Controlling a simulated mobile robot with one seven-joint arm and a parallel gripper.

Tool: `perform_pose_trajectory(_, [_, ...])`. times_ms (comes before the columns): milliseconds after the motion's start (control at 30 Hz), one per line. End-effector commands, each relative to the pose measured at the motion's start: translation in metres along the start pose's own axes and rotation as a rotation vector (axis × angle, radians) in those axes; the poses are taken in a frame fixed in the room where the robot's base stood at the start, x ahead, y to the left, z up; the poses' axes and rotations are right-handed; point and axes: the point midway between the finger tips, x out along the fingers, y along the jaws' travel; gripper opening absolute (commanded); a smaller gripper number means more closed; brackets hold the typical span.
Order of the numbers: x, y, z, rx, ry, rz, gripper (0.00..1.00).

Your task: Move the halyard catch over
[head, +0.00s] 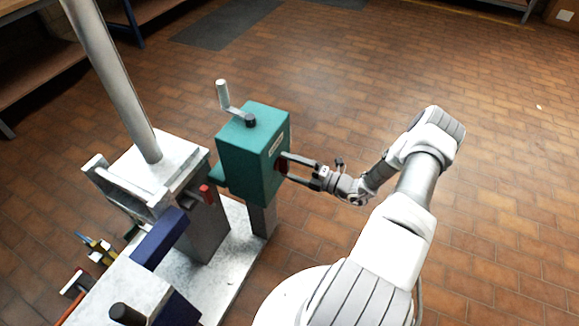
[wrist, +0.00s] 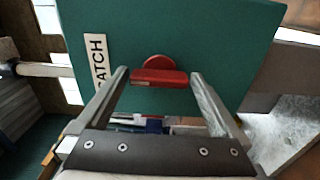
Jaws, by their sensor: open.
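The halyard catch is a small red handle with a rounded back (wrist: 160,76) on the face of a green box (wrist: 215,35). A white label reading "CATCH" (wrist: 98,66) is beside it in the wrist view. My gripper (wrist: 158,82) is open, with one finger on either side of the red handle; I cannot tell whether they touch it. In the head view my gripper (head: 287,168) is at the right face of the green box (head: 245,158), and the catch is a mostly hidden dark red patch between the fingertips.
A grey crank (head: 226,98) stands on top of the box. To its left are a pale mast (head: 115,80) on a metal base and a red piece (head: 206,193). Tools (head: 97,250) lie at the lower left. The tiled floor (head: 360,70) behind and right is clear.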

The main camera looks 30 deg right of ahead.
Motion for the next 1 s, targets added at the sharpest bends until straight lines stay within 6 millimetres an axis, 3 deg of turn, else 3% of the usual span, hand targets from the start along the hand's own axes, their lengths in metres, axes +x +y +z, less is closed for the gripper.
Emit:
perform_pose_trajectory(167, [-0.024, 0.002, 0.001, 0.0, -0.004, -0.001, 1.0])
perform_pose_trajectory(700, [-0.147, 0.001, 0.0, 0.001, -0.002, -0.002, 1.0])
perform_pose_trajectory(1000, [-0.172, 0.0, -0.001, 0.002, 0.0, -0.001, 1.0])
